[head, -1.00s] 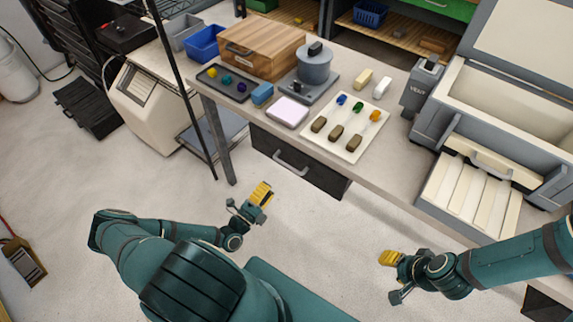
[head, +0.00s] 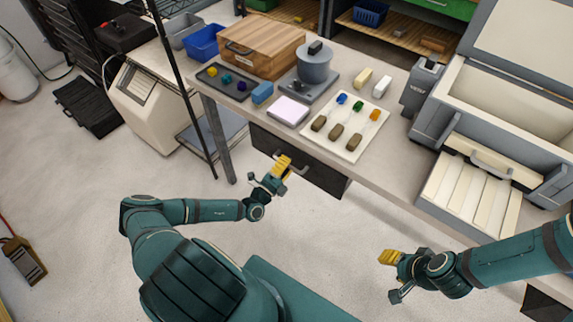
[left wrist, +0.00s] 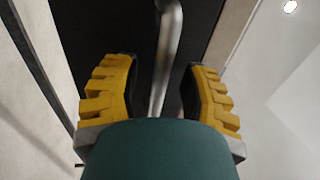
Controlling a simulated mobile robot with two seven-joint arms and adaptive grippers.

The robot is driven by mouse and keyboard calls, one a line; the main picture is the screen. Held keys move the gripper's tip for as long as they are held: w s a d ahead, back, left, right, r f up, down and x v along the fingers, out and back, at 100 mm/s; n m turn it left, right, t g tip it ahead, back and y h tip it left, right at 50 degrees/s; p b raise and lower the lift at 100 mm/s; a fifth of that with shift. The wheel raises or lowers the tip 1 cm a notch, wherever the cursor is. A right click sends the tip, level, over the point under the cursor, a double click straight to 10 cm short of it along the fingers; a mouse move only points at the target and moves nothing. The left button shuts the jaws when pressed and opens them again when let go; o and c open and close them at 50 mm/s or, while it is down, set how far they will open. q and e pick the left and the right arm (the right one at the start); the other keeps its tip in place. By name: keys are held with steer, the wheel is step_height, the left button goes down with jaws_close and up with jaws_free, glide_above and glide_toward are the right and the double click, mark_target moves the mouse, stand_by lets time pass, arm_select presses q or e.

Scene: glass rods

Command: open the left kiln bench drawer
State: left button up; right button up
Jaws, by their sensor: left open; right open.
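The left kiln bench drawer (head: 318,176) has a dark front under the bench top and looks closed. Its silver bar handle (head: 299,168) is partly hidden by my left gripper (head: 281,167) in the head view. In the left wrist view, my left gripper (left wrist: 163,88) is open, with its yellow fingers on either side of the drawer handle (left wrist: 166,60). The dark drawer front (left wrist: 120,30) fills the background there. I cannot tell if the fingers touch the handle. My right gripper (head: 391,275) is open and empty over the floor at the lower right, apart from the bench.
The bench top (head: 225,88) carries a wooden box (head: 262,50), a round grey device (head: 315,66) and a white board (head: 345,135) with several small pieces. A kiln (head: 500,110) stands at the right. A bench leg (head: 219,145) is left of the drawer.

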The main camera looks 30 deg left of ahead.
arm_select(q)
jaws_close()
steer(key=r+p+v, duration=0.1)
steer(key=r+v, duration=0.1)
steer(key=v, duration=1)
steer(key=s+r+v, duration=0.1)
steer(key=r+v, duration=0.1)
steer(key=v, duration=0.9)
steer(key=shift+s+r+p, duration=0.25)
steer(key=shift+s+p, duration=0.1)
jaws_free()
steer(key=shift+a, duration=0.1)
